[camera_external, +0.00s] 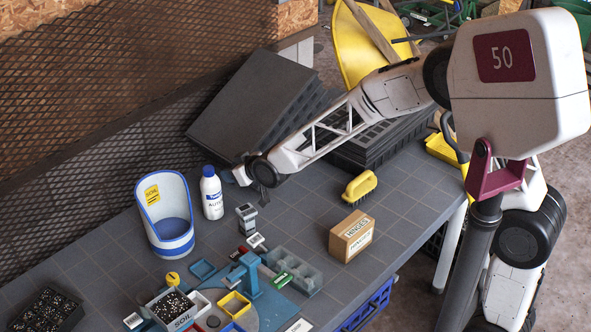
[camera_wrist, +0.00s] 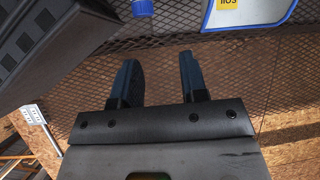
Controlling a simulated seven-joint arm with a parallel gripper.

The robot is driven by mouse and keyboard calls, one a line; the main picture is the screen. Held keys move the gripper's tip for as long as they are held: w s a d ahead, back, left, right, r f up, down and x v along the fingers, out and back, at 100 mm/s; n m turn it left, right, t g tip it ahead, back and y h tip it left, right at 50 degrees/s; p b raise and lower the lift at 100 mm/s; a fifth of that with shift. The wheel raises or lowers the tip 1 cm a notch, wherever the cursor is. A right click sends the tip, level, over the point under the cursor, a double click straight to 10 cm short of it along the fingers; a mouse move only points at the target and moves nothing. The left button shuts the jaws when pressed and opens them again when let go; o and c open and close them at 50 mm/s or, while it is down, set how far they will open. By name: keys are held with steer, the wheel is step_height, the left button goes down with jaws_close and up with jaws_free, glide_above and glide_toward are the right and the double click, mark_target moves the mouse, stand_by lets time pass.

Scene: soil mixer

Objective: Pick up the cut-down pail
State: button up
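The cut-down pail (camera_external: 166,220) is white with blue trim, a yellow label and a high back wall cut away at the front. It stands upright on the bench at the left. In the wrist view only part of the pail (camera_wrist: 245,14) shows, upside down at the top right edge. My gripper (camera_external: 262,197) is above the bench, to the right of the pail, with the white bottle (camera_external: 212,195) between them in the picture. In the wrist view my gripper (camera_wrist: 158,75) has its two dark fingers apart with nothing between them.
The bottle's blue cap (camera_wrist: 142,7) shows ahead of the fingers. Black stacked trays (camera_external: 255,100) stand behind my arm. A yellow brush (camera_external: 360,187), a hinges box (camera_external: 351,236) and a soil mixer set (camera_external: 250,278) occupy the bench. Mesh (camera_external: 90,90) lines the back.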

steer(key=s+a+f+n+g+y, duration=0.1)
steer(key=s+a+f, duration=0.4)
steer(key=a+f, duration=0.3)
steer(key=n+y, duration=0.2)
glide_toward(161, 237)
steer(key=x, duration=0.4)
steer(key=shift+w+r+g, duration=0.1)
steer(key=shift+r+g, duration=0.05)
steer(key=shift+g, duration=0.15)
steer(key=shift+a, duration=0.1)
steer(key=shift+x, duration=1.25)
steer(key=shift+x, duration=2.6)
steer(key=shift+c, duration=0.5)
jaws_close()
